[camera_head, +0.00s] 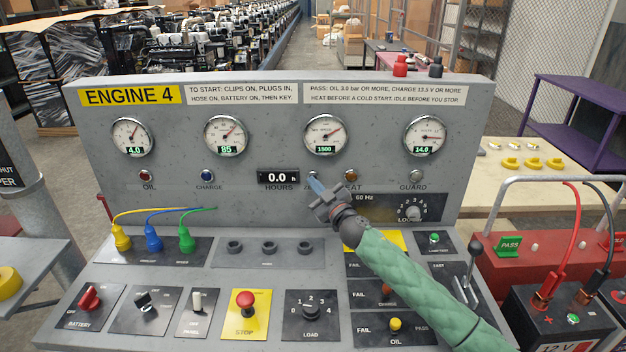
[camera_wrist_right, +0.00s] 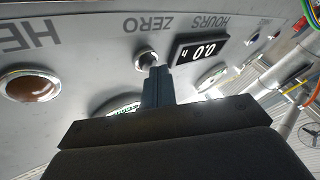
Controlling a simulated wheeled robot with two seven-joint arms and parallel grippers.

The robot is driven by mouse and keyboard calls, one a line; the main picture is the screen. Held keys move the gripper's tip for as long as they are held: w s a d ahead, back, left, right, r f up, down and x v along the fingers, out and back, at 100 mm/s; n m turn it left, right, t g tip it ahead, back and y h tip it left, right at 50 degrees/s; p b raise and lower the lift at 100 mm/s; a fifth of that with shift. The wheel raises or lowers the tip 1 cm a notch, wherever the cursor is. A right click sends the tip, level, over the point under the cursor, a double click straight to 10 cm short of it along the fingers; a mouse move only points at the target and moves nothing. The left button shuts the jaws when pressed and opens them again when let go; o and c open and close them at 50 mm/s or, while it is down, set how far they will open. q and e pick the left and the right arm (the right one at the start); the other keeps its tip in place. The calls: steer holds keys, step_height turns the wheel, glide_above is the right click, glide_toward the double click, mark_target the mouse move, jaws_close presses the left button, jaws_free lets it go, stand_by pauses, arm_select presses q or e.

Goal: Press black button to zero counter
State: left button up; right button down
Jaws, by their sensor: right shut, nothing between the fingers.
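The hours counter (camera_head: 278,177) on the grey panel reads 0.0. It also shows upside down in the right wrist view (camera_wrist_right: 201,52). The small dark button (camera_wrist_right: 146,58) beside it, by the ZERO lettering, has a pale metal ring. In the head view my right gripper (camera_head: 316,186) largely hides this button. The right gripper's fingers (camera_wrist_right: 157,74) are shut and empty, with their tips right at the button's edge. I cannot tell whether they touch or press it. My left gripper is not in view.
An amber HEAT lamp (camera_head: 351,175) sits right of the gripper, and a blue CHARGE lamp (camera_head: 207,176) sits left. Several gauges line the panel above. Below are a red STOP button (camera_head: 245,300), yellow, blue and green plugs, and a lever (camera_head: 468,270) at the right.

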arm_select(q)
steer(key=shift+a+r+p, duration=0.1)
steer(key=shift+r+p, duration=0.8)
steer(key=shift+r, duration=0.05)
arm_select(e)
steer(key=s, duration=0.6)
steer(key=shift+s, duration=0.35)
